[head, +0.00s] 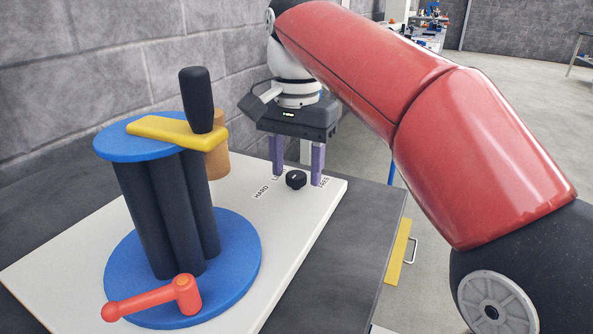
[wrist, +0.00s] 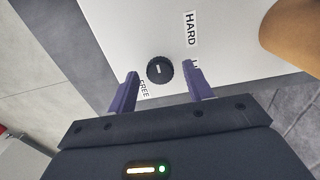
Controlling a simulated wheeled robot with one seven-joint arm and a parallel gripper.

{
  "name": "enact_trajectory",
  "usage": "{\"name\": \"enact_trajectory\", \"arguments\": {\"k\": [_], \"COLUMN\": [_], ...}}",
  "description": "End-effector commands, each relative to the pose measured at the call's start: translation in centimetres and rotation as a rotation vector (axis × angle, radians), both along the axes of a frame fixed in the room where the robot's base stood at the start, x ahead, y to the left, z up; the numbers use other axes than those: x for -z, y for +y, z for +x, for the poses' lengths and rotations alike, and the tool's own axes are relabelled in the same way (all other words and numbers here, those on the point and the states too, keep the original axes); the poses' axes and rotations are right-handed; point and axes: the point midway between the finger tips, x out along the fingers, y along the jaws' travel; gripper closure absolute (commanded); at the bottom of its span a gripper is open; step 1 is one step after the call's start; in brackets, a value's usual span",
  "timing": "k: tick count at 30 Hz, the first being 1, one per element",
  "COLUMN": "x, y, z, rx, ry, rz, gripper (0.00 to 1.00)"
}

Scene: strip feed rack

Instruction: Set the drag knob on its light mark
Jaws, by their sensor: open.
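The drag knob (head: 296,179) is a small black ridged knob on the white board, near its far right end. It also shows in the wrist view (wrist: 159,70), with a short white pointer line on its top. The labels HARD (wrist: 190,29), FREE (wrist: 144,88) and a partly hidden one starting with L (wrist: 195,64) lie around it. My gripper (head: 297,181) is open, pointing down, with its two purple fingers on either side of the knob and apart from it. In the wrist view the fingertips (wrist: 160,83) appear just short of the knob.
A blue-flanged reel (head: 232,246) with black posts, a yellow crank arm (head: 175,131) with a black handle, and a red lever (head: 155,297) stands on the white board (head: 50,270) to the left. A tan cylinder (head: 216,160) stands between reel and gripper. A block wall is behind.

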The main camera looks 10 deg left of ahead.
Motion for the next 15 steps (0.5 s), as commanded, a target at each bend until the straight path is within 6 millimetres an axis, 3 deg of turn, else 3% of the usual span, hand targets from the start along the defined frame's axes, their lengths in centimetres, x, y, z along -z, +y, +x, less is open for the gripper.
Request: {"name": "enact_trajectory", "arguments": {"k": [9,15], "x": [0.33,0.32], "y": [0.0,-0.01], "z": [-0.01,-0.01], "rx": [-0.001,-0.001], "ry": [-0.001,-0.001], "rz": [0.001,0.001], "gripper": [0.49,0.75]}}
